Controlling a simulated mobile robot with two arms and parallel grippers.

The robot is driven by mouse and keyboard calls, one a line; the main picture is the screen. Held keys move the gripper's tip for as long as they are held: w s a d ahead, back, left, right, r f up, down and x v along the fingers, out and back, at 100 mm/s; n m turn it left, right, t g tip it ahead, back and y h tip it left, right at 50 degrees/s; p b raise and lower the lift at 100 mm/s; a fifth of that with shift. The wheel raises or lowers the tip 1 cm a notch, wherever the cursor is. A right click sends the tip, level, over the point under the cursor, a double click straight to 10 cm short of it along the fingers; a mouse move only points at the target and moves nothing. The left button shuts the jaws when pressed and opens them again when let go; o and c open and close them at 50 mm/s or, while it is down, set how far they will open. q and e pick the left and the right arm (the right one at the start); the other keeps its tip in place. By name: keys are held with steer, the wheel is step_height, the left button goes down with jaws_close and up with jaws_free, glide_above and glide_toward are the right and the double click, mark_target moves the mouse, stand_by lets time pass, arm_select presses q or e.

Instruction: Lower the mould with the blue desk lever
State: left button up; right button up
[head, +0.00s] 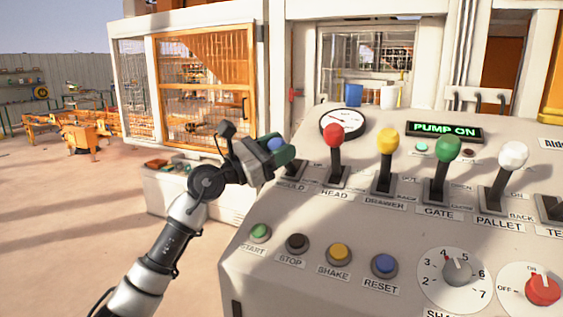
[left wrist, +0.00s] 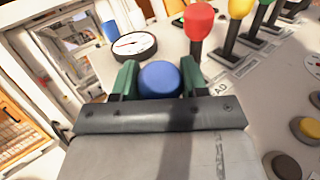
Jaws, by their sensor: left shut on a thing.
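The blue desk lever is the leftmost in the lever row, at the label ending in "OULD". Its blue knob (head: 275,144) shows between my left gripper's green fingers. My left gripper (head: 280,150) is shut on this knob. In the left wrist view the blue knob (left wrist: 159,79) sits between the two green fingertips, one on each side. The lever's shaft is mostly hidden by the gripper. The mould itself cannot be made out in these views. My right gripper is not in view.
The red lever (head: 334,135) stands close right of my left gripper. Yellow (head: 387,140), green (head: 448,148) and white (head: 513,155) levers follow. A round gauge (head: 343,122) is behind, and a green display (head: 445,130) reads "PUMP ON". Push buttons (head: 339,251) line the desk's front.

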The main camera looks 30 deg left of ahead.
arm_select(q)
steer(key=shift+f, duration=0.1)
steer(key=o, duration=1.3)
steer(key=shift+s, duration=0.1)
steer(key=shift+s+a+f, duration=0.15)
steer(key=b+v, duration=0.4)
steer(key=v, duration=0.6)
steer(key=shift+s+a+b, duration=0.1)
steer(key=shift+s+b, duration=0.05)
steer(key=shift+b, duration=0.2)
